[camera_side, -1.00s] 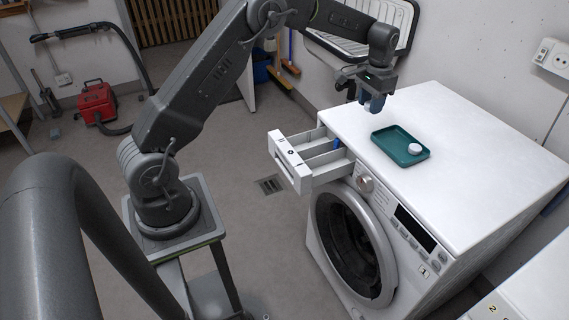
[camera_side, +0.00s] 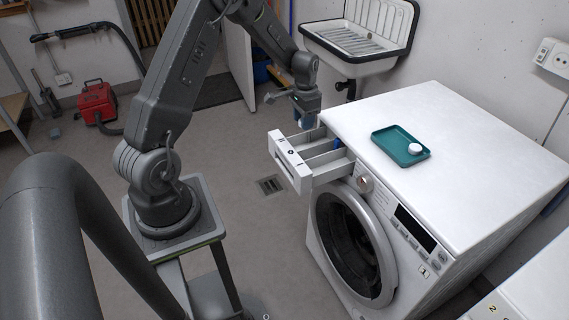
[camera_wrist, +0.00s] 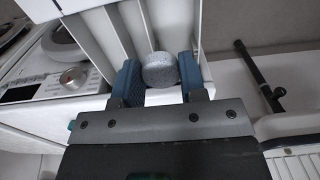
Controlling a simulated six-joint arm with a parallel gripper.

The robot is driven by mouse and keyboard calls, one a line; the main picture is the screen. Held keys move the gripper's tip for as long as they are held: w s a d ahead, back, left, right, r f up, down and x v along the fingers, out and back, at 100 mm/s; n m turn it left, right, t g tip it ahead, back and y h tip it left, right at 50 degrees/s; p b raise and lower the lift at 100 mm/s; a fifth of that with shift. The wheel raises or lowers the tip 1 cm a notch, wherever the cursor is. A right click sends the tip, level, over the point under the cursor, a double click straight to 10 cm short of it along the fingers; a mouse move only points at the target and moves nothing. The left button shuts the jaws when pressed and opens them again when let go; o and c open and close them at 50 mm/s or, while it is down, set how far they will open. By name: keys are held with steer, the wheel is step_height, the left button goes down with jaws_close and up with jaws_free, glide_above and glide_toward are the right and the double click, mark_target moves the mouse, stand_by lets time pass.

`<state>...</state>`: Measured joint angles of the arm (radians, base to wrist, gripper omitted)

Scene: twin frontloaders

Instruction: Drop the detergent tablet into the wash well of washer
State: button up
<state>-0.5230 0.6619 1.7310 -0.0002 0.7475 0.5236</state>
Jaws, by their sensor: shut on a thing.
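My gripper (camera_side: 306,119) is shut on a round, speckled grey-white detergent tablet (camera_wrist: 160,70), held between its blue fingers in the wrist view. In the side view the gripper hangs over the far end of the pulled-out drawer (camera_side: 292,166) of the white washer (camera_side: 470,140). In the wrist view the tablet overlaps the rightmost compartment of the drawer, near its outer wall (camera_wrist: 197,25). Its height above the drawer is hard to tell. A blue piece (camera_side: 337,143) sits in the drawer's far part. The fingers hide part of the compartments.
A green tray (camera_side: 387,141) with another white tablet (camera_side: 415,148) lies on the washer top. A wall sink (camera_side: 360,40) is behind. A second white machine (camera_side: 530,295), marked 2, is at the lower right. The floor left of the drawer is free.

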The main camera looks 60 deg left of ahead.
steer(key=shift+f, duration=2.35)
steer(key=o, duration=1)
step_height(320, 180, up, 14)
steer(key=shift+f, duration=0.1)
